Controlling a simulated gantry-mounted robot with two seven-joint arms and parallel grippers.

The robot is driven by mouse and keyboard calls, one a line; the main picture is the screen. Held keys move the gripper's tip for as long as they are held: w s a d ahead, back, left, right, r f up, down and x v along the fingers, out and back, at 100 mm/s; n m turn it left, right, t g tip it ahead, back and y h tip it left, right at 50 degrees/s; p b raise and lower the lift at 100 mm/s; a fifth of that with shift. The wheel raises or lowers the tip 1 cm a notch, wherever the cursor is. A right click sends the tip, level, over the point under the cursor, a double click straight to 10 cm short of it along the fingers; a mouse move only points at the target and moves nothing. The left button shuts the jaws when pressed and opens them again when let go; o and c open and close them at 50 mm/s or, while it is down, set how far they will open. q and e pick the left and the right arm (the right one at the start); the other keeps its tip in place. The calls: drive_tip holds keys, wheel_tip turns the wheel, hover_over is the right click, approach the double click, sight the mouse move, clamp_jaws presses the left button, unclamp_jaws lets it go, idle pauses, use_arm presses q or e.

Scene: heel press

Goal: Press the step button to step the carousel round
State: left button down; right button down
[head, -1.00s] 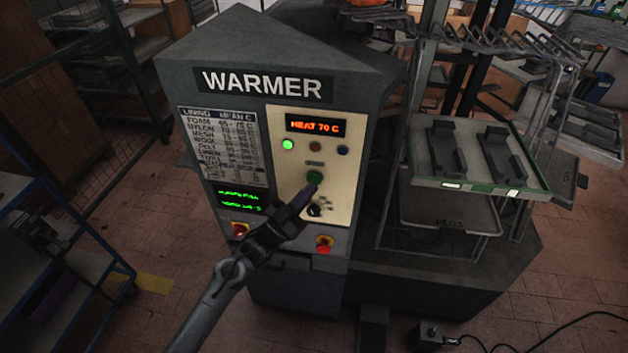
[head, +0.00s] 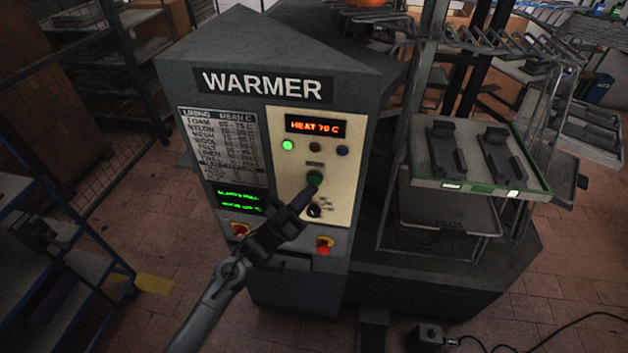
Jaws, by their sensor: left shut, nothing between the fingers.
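The warmer machine (head: 240,62) stands in the middle of the head view, with a cream control panel (head: 277,165) on its front. A round green button (head: 315,178) sits under a small label on the panel. My left gripper (head: 306,195) is shut and empty, its tip just below and very close to the green button. I cannot tell whether the tip touches it. A black knob (head: 314,211) is partly hidden beside the fingers. The carousel (head: 450,225) is at the right, with a green-edged tray (head: 480,187) holding dark blocks. My right gripper is not in view.
The display (head: 315,125) reads HEAT 70 C, with a lit green lamp (head: 288,145) below it. A blue cart (head: 60,260) stands at the left. A cable and pedal box (head: 428,335) lie on the floor.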

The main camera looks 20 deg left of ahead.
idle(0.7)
use_arm(q)
drive_tip(key=shift+w, duration=0.25)
drive_tip(key=shift+w+b, duration=0.2)
drive_tip(key=shift+b, duration=0.1)
